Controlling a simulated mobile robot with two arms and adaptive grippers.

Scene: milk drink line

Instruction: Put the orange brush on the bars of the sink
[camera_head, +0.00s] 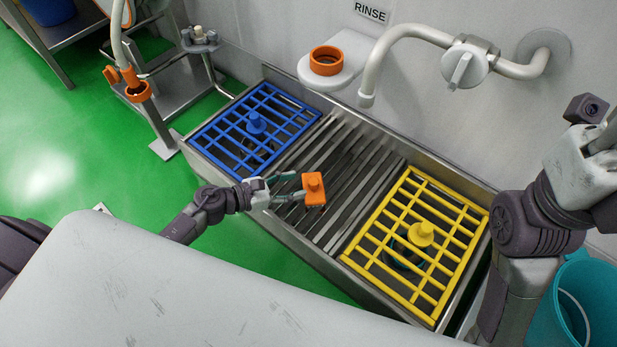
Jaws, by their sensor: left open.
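The fingers are small here, so contact is hard to judge. My right arm shows at the right edge, but its gripper does not show.
A blue grid (222,127) covers the sink's left part and a yellow grid (385,262) its right part, each with a knob. A tap (410,32) hangs over the sink's back. An orange ring (326,61) sits on a wall shelf. A teal bucket (585,290) stands at right.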

